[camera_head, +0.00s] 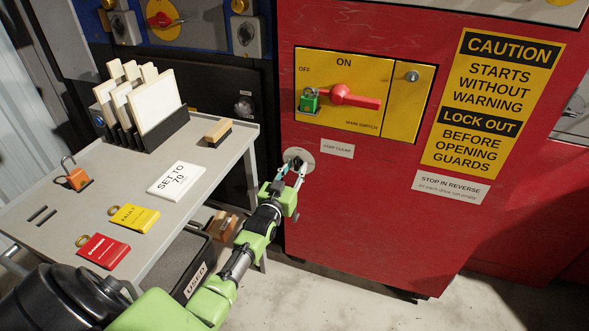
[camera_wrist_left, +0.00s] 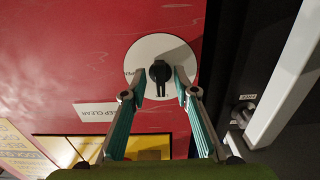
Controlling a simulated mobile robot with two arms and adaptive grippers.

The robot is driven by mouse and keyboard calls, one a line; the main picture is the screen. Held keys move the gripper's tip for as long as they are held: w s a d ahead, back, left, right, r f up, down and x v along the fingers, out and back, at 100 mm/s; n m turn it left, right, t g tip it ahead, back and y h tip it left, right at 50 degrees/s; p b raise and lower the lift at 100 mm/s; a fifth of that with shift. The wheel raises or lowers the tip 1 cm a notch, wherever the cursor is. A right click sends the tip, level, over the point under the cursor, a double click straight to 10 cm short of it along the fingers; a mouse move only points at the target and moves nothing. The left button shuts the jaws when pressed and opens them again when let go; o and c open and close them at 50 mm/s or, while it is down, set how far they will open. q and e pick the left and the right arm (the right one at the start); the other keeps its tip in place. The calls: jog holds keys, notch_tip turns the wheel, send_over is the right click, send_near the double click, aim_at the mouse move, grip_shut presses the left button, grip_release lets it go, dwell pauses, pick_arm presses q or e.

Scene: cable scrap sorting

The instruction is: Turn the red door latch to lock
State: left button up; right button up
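The latch on the red door is a black knob on a round pale plate (camera_head: 302,155). In the left wrist view the knob (camera_wrist_left: 160,71) sits in the middle of its plate (camera_wrist_left: 142,48), with its narrow handle pointing down in the picture. My left gripper (camera_head: 290,176) is in front of the latch. In the wrist view its two fingers (camera_wrist_left: 160,84) are apart, one on each side of the knob, with gaps visible. The fingers partly hide the latch in the head view. My right gripper is not in view.
A yellow main switch panel (camera_head: 312,68) with a red handle (camera_head: 350,97) and a green padlock (camera_head: 310,103) is above the latch. A grey table (camera_head: 75,215) at left holds tags, an orange padlock (camera_head: 77,179) and a card rack. A bin marked USED (camera_head: 196,281) stands below.

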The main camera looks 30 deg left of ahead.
pick_arm(q)
jog(key=v, duration=1.2)
jog(key=shift+d, duration=0.1)
dwell(0.4)
